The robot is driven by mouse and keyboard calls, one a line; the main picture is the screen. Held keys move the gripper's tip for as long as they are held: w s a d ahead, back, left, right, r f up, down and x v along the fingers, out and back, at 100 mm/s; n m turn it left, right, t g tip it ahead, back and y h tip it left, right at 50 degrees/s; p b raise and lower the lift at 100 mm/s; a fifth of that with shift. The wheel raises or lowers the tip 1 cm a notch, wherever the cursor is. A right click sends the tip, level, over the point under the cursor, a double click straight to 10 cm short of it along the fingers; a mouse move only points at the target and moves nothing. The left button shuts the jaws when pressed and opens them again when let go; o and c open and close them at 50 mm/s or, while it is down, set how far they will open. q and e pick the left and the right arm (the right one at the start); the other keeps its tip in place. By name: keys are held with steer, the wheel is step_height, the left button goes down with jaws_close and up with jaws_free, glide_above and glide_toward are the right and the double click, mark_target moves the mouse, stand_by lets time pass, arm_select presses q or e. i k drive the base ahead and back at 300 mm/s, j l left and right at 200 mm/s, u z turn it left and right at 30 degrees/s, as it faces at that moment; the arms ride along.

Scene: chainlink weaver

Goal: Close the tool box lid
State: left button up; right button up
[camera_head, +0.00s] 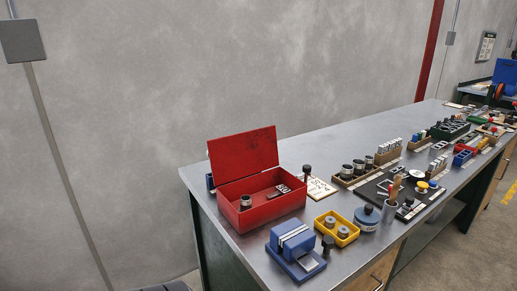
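A red tool box (264,213) stands near the left end of the grey workbench. Its red lid (243,153) is open and stands up at the back, leaning slightly. The box interior (262,187) is visible, with a small silver and dark cylinder (246,202) at its left and small metal and dark pieces (279,190) at its right. Neither of my grippers shows in the head view.
In front of the box are a blue device (294,252), a yellow tray (337,228) and a round blue container (367,217). A white card (320,188) lies to its right. More parts and racks crowd the workbench (226,233) further right. A concrete wall is behind.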

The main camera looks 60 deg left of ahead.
mark_target(232, 157)
steer(key=k+j, duration=0.1)
steer(key=j, duration=0.3)
steer(key=j+z, duration=0.15)
steer(key=j, duration=0.25)
steer(key=k+j, duration=0.2)
steer(key=j, duration=0.2)
steer(key=k+j+z, duration=0.1)
steer(key=j, duration=0.3)
steer(key=k+j, duration=0.1)
steer(key=j, duration=0.25)
steer(key=k+j+z, duration=0.15)
steer(key=j, duration=0.25)
steer(key=k+j, duration=0.1)
steer(key=j, duration=0.3)
